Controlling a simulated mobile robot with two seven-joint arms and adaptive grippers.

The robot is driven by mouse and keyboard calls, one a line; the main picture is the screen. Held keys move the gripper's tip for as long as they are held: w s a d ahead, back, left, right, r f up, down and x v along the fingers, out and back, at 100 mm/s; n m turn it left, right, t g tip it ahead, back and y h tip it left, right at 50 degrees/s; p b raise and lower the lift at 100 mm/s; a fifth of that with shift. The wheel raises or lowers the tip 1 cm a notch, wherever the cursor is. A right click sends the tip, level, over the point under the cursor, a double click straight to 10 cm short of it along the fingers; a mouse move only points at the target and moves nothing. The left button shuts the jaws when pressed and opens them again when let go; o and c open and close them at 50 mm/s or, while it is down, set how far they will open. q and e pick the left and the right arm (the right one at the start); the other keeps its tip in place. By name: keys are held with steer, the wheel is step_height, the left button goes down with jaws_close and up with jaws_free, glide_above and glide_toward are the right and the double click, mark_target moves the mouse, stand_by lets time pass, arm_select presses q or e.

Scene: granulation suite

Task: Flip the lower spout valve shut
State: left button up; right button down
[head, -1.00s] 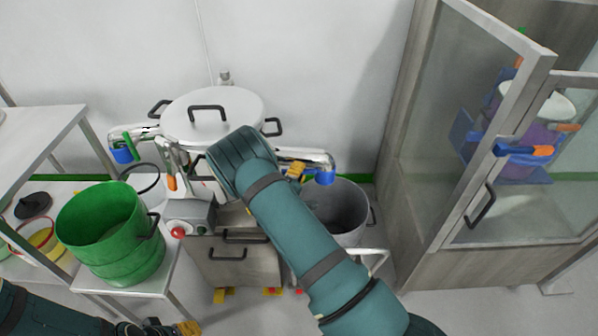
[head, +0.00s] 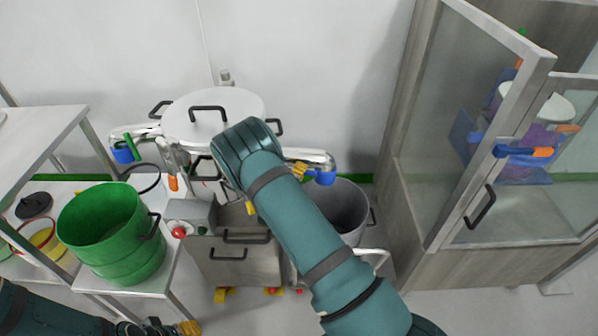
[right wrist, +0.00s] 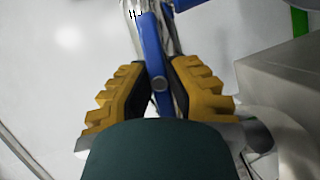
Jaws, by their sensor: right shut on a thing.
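A steel vessel with a round white lid (head: 185,115) stands by the back wall. A spout with a blue end (head: 326,178) sticks out on its right, and one with a green lever (head: 129,145) and a blue end on its left. My right gripper (head: 250,208) is low at the vessel's front, mostly hidden behind my own arm. In the right wrist view its yellow fingers (right wrist: 158,88) are shut on a blue lever (right wrist: 152,45). The lower spout itself is hidden in the head view. My left gripper (head: 180,328) is at the bottom edge, its jaws unclear.
A green drum (head: 110,235) stands on a white table at the left. A grey bin (head: 342,215) is below the right spout. A grey box with a red button (head: 178,233) is left of my right gripper. A cabinet with an open glass door (head: 480,110) stands right.

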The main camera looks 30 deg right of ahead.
steer(key=m+y, duration=0.1)
steer(key=m, duration=0.1)
steer(key=shift+d+m, duration=0.1)
steer(key=shift+m, duration=0.3)
steer(key=m+y, duration=0.2)
steer(key=shift+s+m, duration=0.1)
steer(key=shift+m, duration=0.3)
steer(key=m+y, duration=0.2)
steer(key=m, duration=0.1)
steer(key=shift+t, duration=0.3)
steer(key=shift+m+y, duration=0.7)
steer(key=shift+m, duration=0.2)
steer(key=shift+f+m+t, duration=0.1)
steer(key=shift+m+t, duration=0.2)
steer(key=c, duration=0.9)
jaws_free()
